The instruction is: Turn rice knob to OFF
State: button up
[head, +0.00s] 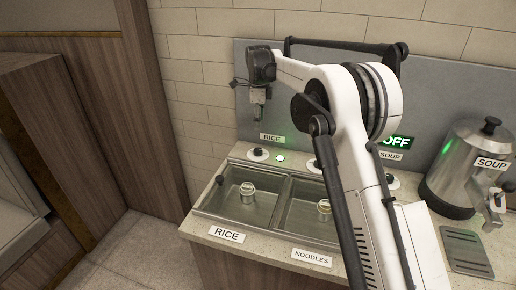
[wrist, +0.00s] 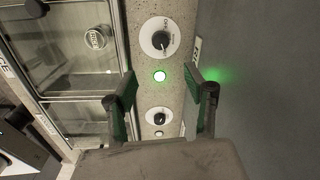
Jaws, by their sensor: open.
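The rice knob (head: 258,153) is a white dial with a black handle on the counter behind the rice well, below a RICE label (head: 271,138). It shows near the top of the wrist view (wrist: 160,37), its dark handle slanted; the printed marks are too small to read. A green light (head: 280,158) beside it is lit, also in the wrist view (wrist: 160,76). My gripper (head: 258,118) points down above the rice knob, apart from it. In the wrist view its fingers (wrist: 165,92) are spread and empty, with the knob beyond their tips.
A second knob (wrist: 159,116) is close to the rice knob. A metal soup pot (head: 462,165) stands right. A backsplash (head: 243,80) rises behind, with an OFF sign (head: 396,142).

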aim_at(258, 150)
jog(key=f, duration=0.9)
jog(key=w+f, duration=0.1)
jog(key=f, duration=0.4)
jog(key=shift+a+f, duration=0.2)
jog(key=c, duration=1.1)
